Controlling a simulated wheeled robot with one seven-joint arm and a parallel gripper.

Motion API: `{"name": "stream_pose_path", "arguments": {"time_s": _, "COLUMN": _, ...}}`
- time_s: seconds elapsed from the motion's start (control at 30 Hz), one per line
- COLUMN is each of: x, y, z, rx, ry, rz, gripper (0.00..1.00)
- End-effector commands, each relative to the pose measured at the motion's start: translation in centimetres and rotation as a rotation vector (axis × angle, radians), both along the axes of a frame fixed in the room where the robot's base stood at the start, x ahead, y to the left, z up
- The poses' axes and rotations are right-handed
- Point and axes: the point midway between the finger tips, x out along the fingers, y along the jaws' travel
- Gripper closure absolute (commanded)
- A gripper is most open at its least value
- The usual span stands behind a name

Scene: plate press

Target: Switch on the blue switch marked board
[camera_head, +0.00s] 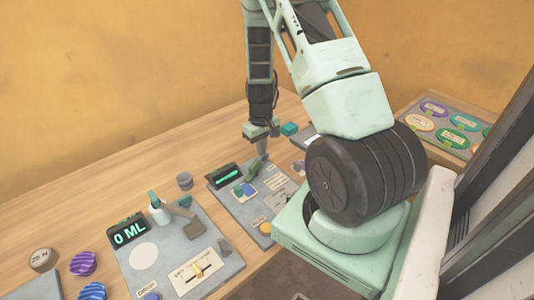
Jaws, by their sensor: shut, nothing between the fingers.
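A grey panel (232,205) stands on the wooden table, with a dark display (224,177) lit green. Just right of the display are small blue blocks (248,189), which look like switches; their markings are too small to read, so I cannot tell which is marked board or how it is set. A dark green piece (254,168) lies beside them. My gripper (264,156) points down at the back of this panel, shut and empty, close to the green piece. Whether its tips touch anything cannot be told. My arm hides part of the area to the right.
A second grey panel (140,275) at front left has a "0 ML" display (130,231), a bottle (159,211) and a slider (198,270). A teal block (289,129) lies behind my gripper. A tray of coloured ovals (449,132) is at right.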

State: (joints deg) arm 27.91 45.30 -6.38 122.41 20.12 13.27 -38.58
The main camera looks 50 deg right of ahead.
Motion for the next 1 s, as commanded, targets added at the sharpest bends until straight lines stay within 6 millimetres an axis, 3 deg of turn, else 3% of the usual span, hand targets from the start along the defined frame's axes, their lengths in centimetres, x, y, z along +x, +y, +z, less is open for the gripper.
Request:
{"name": "stream_pose_path", "arguments": {"time_s": 0.7, "x": 0.0, "y": 0.0, "z": 5.9, "rx": 0.000, "ry": 0.000, "rz": 0.000, "gripper": 1.00}}
{"name": "stream_pose_path", "arguments": {"time_s": 1.0, "x": 0.0, "y": 0.0, "z": 6.2, "rx": 0.000, "ry": 0.000, "rz": -0.001, "gripper": 1.00}}
